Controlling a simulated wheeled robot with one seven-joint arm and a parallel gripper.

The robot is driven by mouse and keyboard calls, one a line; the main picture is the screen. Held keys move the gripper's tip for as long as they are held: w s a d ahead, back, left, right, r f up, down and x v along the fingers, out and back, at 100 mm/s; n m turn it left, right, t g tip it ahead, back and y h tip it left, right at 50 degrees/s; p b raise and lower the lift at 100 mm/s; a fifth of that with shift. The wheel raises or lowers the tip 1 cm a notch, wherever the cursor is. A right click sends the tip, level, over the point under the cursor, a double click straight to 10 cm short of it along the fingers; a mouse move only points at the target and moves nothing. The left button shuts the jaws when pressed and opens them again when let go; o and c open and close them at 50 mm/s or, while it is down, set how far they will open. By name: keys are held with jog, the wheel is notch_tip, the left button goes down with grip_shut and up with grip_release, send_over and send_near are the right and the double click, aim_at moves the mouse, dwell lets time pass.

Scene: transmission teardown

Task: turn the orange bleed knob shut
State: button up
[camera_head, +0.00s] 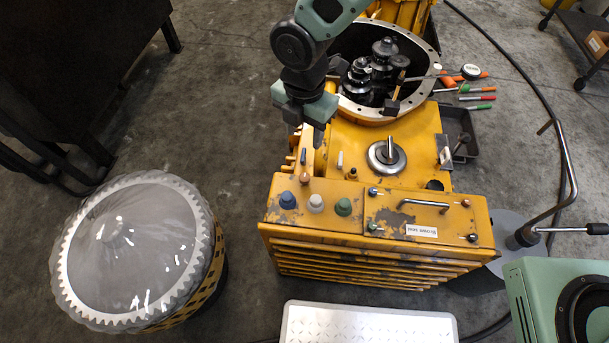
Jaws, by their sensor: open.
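My gripper (305,122) hangs from the arm above the left side of the yellow transmission housing (375,150). It is open, with nothing seen between its fingers. A small orange-brown knob (304,178) stands on the housing's top near its left edge, below the gripper in the picture and apart from it. Another small orange knob (466,203) sits at the right of the front panel. I cannot tell for certain which is the bleed knob, nor how far either is turned.
Blue (288,200), white (316,203) and green (343,207) caps stand along the panel. A metal handle (424,204) is right of them. Hand tools (477,98) lie behind right. A wrapped gear (130,245) stands left. A white step (368,325) is in front.

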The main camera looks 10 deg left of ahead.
aim_at(304, 177)
notch_tip(304, 177, down, 17)
jog(key=shift+r+b, duration=0.2)
jog(key=shift+b, duration=0.7)
jog(key=c, duration=1)
